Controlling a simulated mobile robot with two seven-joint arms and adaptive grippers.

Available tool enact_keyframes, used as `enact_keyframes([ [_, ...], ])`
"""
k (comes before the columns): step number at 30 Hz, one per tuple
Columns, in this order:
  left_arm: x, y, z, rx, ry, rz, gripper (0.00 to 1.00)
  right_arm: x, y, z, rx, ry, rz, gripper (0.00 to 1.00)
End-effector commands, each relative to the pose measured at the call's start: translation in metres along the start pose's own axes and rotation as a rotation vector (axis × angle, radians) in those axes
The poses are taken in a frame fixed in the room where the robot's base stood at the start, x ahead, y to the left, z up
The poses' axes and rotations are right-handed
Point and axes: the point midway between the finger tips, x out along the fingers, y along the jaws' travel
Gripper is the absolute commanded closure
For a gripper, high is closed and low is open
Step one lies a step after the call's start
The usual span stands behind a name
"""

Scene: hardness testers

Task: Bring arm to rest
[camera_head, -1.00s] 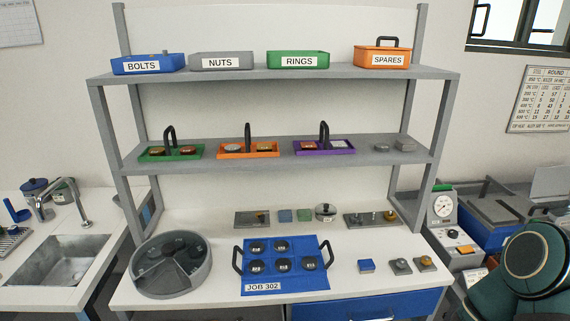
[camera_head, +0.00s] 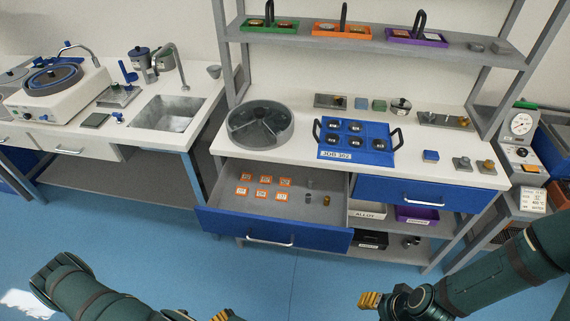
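My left arm comes in at the bottom left, dark green. Its gripper (camera_head: 221,315) shows only as yellow fingertips at the bottom edge, with the rest cut off. My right arm reaches in from the right edge, over the floor in front of the bench. Its gripper (camera_head: 370,300) points left, with yellow finger pads that appear close together. No object shows in either gripper, but I cannot tell whether they are open or shut. Both grippers are apart from the bench.
A blue-fronted drawer (camera_head: 272,234) stands open towards me, holding several orange-marked pieces. The right drawer (camera_head: 423,197) is closed. On the bench are a round grey tray (camera_head: 259,124) and a blue JOB 302 tray (camera_head: 384,152). Blue floor (camera_head: 310,275) lies clear in front.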

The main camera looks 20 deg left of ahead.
Motion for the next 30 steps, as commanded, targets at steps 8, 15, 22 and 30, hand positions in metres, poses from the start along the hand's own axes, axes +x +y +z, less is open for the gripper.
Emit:
enact_keyframes([
  [8,0.044,-0.021,-0.049,0.240,0.585,-0.103,0.57,0.000,0.000,0.000,0.000,-0.001,0.000,0.53],
  [15,0.050,-0.030,-0.086,0.696,1.235,-0.342,0.57,0.000,0.000,0.000,0.000,-0.001,0.000,0.53],
  [22,0.065,-0.020,-0.075,1.290,1.716,-0.697,0.57,0.000,0.000,0.000,0.000,-0.001,0.000,0.53],
  [30,0.148,-0.029,-0.049,2.112,1.925,-1.209,0.57,0.000,0.000,0.000,0.000,-0.001,0.000,0.53],
])
